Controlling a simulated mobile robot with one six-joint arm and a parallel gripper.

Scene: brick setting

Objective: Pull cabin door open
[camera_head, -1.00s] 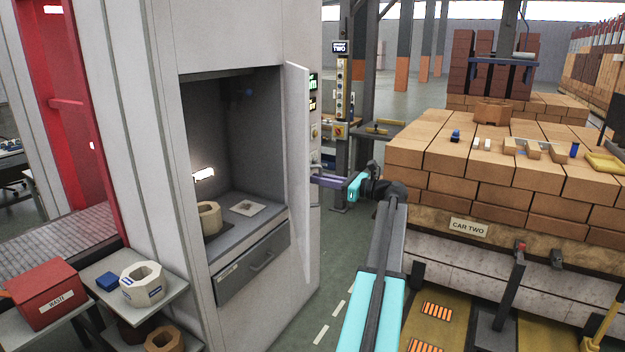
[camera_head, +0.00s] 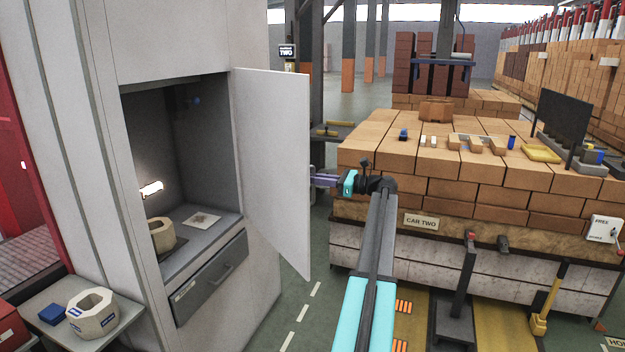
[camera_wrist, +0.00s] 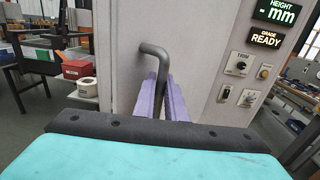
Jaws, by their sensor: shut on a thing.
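The cabin door (camera_head: 275,165) is a pale grey panel standing partly open, hinged on the right side of the cabin opening. Its outer face (camera_wrist: 130,60) fills the middle of the wrist view. A dark bent bar handle (camera_wrist: 153,50) stands out from that face. My gripper (camera_head: 316,181) is at the door's free edge in the head view, where the door hides most of the handle. In the wrist view the purple fingers of my gripper (camera_wrist: 160,98) are shut on the handle, one on each side of it.
Inside the cabin, a hexagonal block (camera_head: 162,236) and a flat pale tile (camera_head: 202,220) rest on the shelf. A drawer (camera_head: 212,278) is below. The brick-loaded car (camera_head: 450,170) stands to the right. Grey floor (camera_head: 300,290) lies clear between cabin and car.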

